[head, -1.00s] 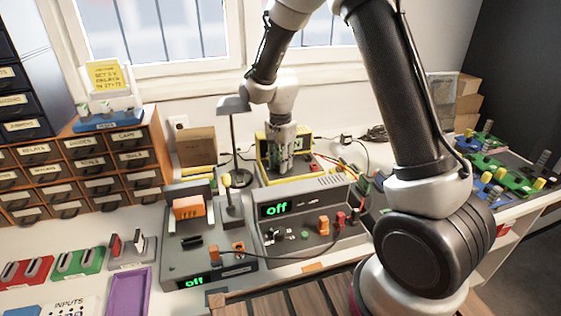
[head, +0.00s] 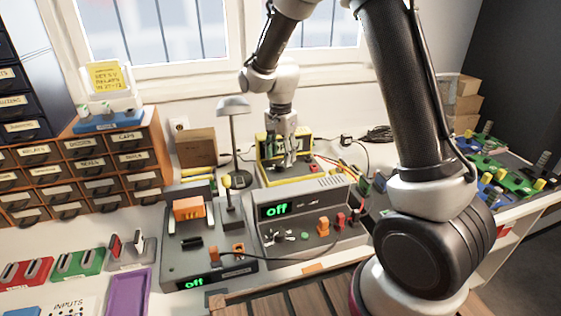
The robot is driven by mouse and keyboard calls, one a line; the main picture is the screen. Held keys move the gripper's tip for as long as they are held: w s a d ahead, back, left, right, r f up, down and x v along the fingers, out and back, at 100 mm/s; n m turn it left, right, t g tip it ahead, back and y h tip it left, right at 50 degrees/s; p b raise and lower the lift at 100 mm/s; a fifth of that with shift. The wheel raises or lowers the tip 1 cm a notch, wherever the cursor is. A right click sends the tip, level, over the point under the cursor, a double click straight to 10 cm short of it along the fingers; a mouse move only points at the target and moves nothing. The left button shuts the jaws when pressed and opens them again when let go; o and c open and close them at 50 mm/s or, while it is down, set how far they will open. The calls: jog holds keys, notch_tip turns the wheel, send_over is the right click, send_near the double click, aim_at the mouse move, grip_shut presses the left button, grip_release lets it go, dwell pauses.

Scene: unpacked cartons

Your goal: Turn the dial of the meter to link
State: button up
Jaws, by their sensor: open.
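The meter is probably the yellow-framed instrument (head: 263,165) at the back of the bench, behind the grey power unit. Its dial cannot be made out; my gripper covers the middle of the meter's front. My gripper (head: 287,160) points down in front of the meter's face, with its fingers apart and nothing seen between them. Whether a finger touches the dial is too small to tell. The dial's marks, such as "link", cannot be read.
A grey power unit (head: 335,199) reading "off" stands in front of the meter. A desk lamp (head: 233,107) stands close left of my gripper. Red and orange leads (head: 343,169) run at right. A grey tester (head: 175,262) also reads "off".

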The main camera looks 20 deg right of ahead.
aim_at(281, 164)
notch_tip(281, 164, up, 9)
jog(key=shift+f, duration=0.1)
dwell(0.3)
jog(key=s+d+r+n+t, duration=0.1)
jog(key=s+d+r+n, duration=0.2)
jog(key=s, duration=0.6)
jog(key=s+d+r+n+t, duration=0.2)
jog(key=s+d+r+n, duration=0.2)
jog(key=s+d, duration=0.3)
jog(key=s+d+r+n+t, duration=0.1)
jog(key=s+d+r+n, duration=0.2)
jog(key=s, duration=0.9)
jog(key=shift+d+r+n, duration=0.3)
jog(key=shift+d+r, duration=0.6)
